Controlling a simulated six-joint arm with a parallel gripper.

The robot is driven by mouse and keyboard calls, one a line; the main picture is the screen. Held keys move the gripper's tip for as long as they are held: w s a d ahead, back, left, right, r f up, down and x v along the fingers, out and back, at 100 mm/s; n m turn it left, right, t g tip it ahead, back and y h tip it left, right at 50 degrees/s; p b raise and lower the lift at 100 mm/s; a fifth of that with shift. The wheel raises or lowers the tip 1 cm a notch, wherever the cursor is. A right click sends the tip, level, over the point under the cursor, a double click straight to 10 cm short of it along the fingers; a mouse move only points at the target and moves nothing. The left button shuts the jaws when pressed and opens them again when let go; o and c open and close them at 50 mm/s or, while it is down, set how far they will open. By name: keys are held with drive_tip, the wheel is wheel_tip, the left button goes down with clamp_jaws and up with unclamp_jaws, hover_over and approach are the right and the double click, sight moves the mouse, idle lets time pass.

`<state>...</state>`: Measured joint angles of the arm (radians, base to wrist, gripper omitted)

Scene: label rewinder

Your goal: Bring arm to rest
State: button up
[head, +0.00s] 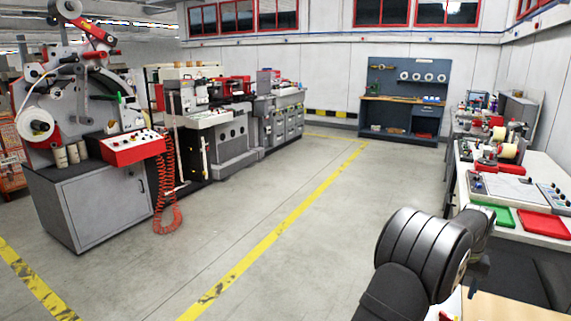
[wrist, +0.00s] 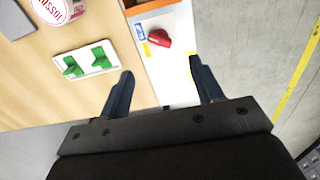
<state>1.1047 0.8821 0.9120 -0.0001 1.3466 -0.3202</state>
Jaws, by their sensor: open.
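My gripper (wrist: 160,66) is open in the wrist view, with two dark fingers apart and nothing between them. It points down over a wooden tabletop (wrist: 105,25) and a white panel (wrist: 175,75). A red knob (wrist: 157,38) sits on the white panel, a little beyond the fingertips. In the head view my dark arm reaches in at the lower right, beside the wooden top (head: 505,306). The fingers cannot be made out clearly there.
A white plate with two green pieces (wrist: 100,68) lies left of the fingers. A white workbench (head: 545,228) with green (head: 503,215) and red trays (head: 541,224) stands right. A label machine (head: 95,185) stands left. The floor between is clear.

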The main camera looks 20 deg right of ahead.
drive_tip(key=shift+r, duration=1.55)
